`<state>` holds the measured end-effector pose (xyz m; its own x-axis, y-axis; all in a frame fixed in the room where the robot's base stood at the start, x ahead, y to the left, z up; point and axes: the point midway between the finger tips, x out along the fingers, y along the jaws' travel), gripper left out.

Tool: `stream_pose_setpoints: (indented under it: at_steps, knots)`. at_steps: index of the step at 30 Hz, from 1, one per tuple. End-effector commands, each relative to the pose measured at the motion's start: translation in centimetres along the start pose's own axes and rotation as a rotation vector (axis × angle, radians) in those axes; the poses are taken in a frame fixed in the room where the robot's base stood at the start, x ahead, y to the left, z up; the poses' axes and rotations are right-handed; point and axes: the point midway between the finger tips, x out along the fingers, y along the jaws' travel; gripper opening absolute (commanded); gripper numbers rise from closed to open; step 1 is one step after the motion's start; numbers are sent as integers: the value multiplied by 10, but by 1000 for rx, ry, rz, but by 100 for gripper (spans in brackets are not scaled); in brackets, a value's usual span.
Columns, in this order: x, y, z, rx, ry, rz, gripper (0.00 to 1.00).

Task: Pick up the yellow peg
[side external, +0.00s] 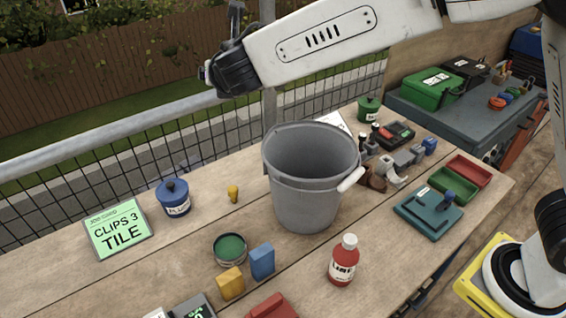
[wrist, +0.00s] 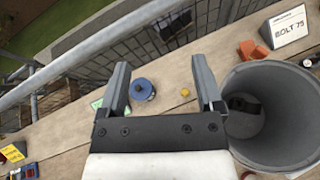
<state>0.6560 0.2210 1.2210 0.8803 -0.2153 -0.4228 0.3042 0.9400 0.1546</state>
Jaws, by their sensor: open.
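The yellow peg (side external: 233,193) is small and stands on the wooden table, between the blue lidded pot (side external: 173,198) and the grey bucket (side external: 309,180). In the wrist view the peg (wrist: 185,92) shows as a small yellow-orange spot between my two fingers, nearer the right one, and well beyond them. My gripper (wrist: 161,76) is open with nothing between its fingers. In the side view my arm's dark end is high above the table, up and left of the bucket; its fingers are not clear there.
The tall bucket stands close to the right of the peg. A green card (side external: 118,229) lies left of the blue pot. A green tin (side external: 230,249), a yellow block (side external: 231,283), a blue block (side external: 262,262) and a red bottle (side external: 343,262) stand toward the front. A mesh railing runs behind.

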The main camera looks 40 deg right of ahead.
Motion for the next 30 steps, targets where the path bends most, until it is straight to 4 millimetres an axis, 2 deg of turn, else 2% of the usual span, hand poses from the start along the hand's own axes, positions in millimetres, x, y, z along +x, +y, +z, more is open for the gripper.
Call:
stream_pose_setpoints:
  at_steps: [8, 9, 20, 30]
  knots:
    - [-21, 15, -1, -105, -52, -88, 85]
    - [-19, 14, -7, -115, -52, -96, 85]
    - [21, -2, -89, -115, -50, -94, 85]
    - [69, -20, -191, -113, -49, -94, 85]
